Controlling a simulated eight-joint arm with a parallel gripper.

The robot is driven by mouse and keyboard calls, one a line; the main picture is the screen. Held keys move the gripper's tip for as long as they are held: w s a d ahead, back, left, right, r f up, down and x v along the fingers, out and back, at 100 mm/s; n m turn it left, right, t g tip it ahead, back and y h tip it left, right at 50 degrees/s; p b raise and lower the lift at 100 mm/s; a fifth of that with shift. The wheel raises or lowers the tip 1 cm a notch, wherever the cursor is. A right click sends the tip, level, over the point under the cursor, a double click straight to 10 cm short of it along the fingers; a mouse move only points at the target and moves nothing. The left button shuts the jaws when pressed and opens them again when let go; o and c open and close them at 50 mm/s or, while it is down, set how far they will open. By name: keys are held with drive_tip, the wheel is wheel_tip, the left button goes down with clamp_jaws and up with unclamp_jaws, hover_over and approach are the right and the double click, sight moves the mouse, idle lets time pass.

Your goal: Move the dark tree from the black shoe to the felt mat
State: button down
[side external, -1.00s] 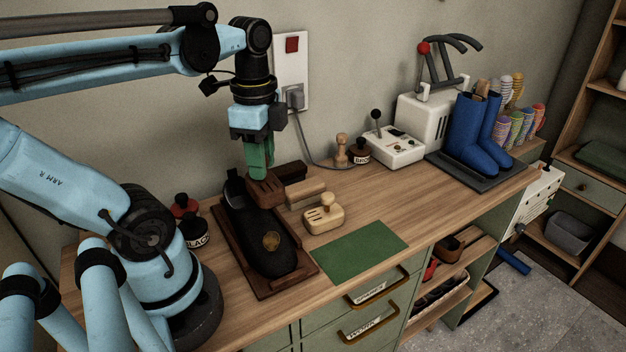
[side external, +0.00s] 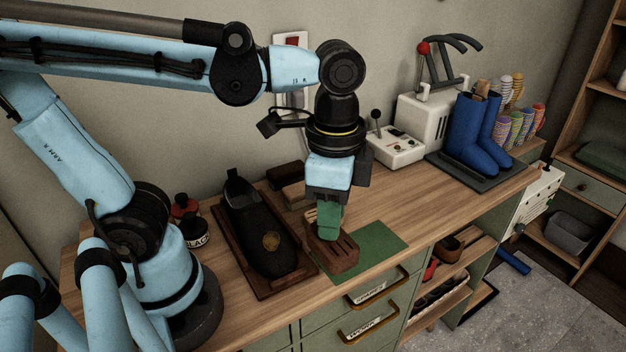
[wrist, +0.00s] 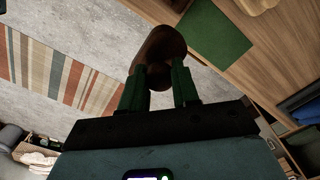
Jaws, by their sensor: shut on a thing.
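The dark tree (side external: 336,254), a brown slotted wooden block, hangs from my gripper (side external: 328,224), whose green fingers are shut on its knob. In the side view it overlaps the left part of the green felt mat (side external: 378,244); its height above the mat is hard to judge. In the wrist view the tree (wrist: 158,50) is between the fingertips (wrist: 158,82), and the mat (wrist: 214,33) shows beside it to the upper right. The black shoe (side external: 262,238) stands on a brown wooden tray to the left, with no tree in its opening.
A pale wooden tree (side external: 310,215) is mostly hidden behind my gripper. Brushes (side external: 285,174) lie behind the shoe. A jar labelled BLACK (side external: 194,234) stands left of it. A white machine (side external: 396,148) and blue boots (side external: 470,130) stand far right. The mat's right part is clear.

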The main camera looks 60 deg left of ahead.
sight(339, 249)
drive_tip(key=d, duration=0.3)
drive_tip(key=shift+s+f, duration=0.25)
drive_tip(key=shift+s, duration=0.05)
drive_tip(key=shift+w+a+f, duration=1.2)
drive_tip(key=shift+a+f, duration=0.3)
drive_tip(key=shift+f, duration=0.35)
drive_tip(key=shift+w+a+f, duration=1.15)
drive_tip(key=shift+a+f, duration=0.35)
drive_tip(key=shift+f, duration=0.3)
drive_tip(key=shift+w+a+f, duration=1.2)
drive_tip(key=shift+a+f, duration=0.3)
drive_tip(key=shift+f, duration=0.35)
drive_tip(key=shift+f, duration=0.15)
drive_tip(key=c, duration=0.8)
unclamp_jaws()
